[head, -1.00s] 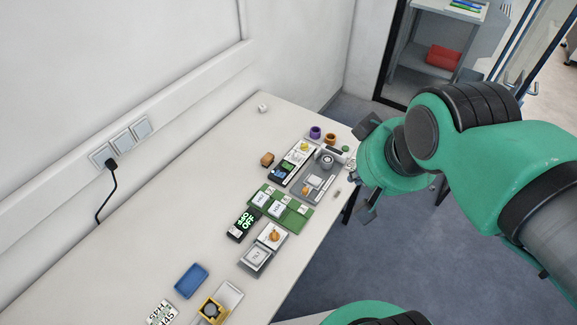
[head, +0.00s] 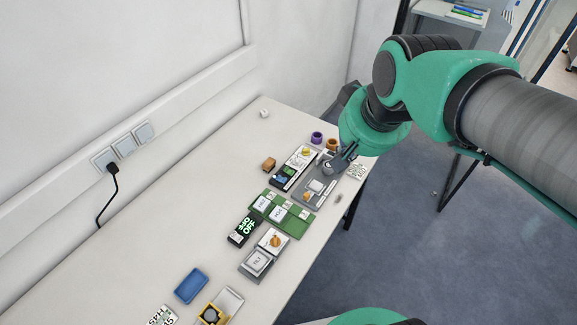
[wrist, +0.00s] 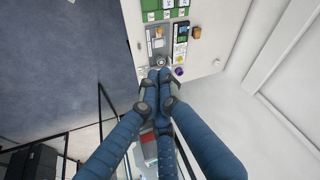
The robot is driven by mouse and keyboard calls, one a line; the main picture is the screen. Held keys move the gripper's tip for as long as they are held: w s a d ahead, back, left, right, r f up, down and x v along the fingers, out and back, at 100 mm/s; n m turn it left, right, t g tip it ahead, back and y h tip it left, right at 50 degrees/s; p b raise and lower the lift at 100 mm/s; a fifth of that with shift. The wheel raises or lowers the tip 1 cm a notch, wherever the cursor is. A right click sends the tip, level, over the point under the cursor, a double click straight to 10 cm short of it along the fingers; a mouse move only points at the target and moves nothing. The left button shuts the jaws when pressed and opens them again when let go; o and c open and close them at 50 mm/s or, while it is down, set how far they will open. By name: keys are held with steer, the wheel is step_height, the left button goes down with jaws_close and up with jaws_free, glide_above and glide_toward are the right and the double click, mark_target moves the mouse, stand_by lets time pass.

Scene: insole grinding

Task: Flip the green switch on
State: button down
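My gripper (head: 345,155) hangs over the table's far right end, beside and partly over the grey panel with a round dial. In the wrist view its blue fingers (wrist: 159,74) are drawn together at the tips, with nothing visible between them. A green board (head: 296,223) with several white labelled tiles lies left of and nearer than the gripper. A black-framed panel (head: 301,157) with a yellow knob and small green and blue parts stands beside the grey panel. A black box (head: 244,229) shows green lettering like "OFF". I cannot tell which green part is the switch or its position.
The grey panel (head: 318,189) has a white square part. An orange block (head: 269,164), a blue tray (head: 192,285) and a panel with an orange knob (head: 275,240) share the table. The table's left side is clear.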

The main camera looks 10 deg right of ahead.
steer(key=w+f+m+g, duration=0.1)
steer(key=w+f+m, duration=0.15)
steer(key=w, duration=0.75)
steer(key=m+g+y+b, duration=0.1)
steer(key=m+g, duration=0.2)
steer(key=m, duration=0.2)
glide_above(287, 169)
steer(key=s+d, duration=0.2)
step_height(287, 169, down, 28)
steer(key=shift+d+r, duration=0.15)
steer(key=shift+s, duration=0.1)
steer(key=f+b, duration=0.1)
steer(key=f, duration=0.3)
steer(key=w+a+f+b, duration=0.1)
steer(key=f, duration=0.4)
steer(key=f+b, duration=0.1)
steer(key=f, duration=0.3)
steer(key=shift+w+a+f, duration=0.35)
steer(key=shift+w+a+p, duration=0.15)
steer(key=shift+a+p, duration=0.05)
steer(key=shift+p, duration=0.5)
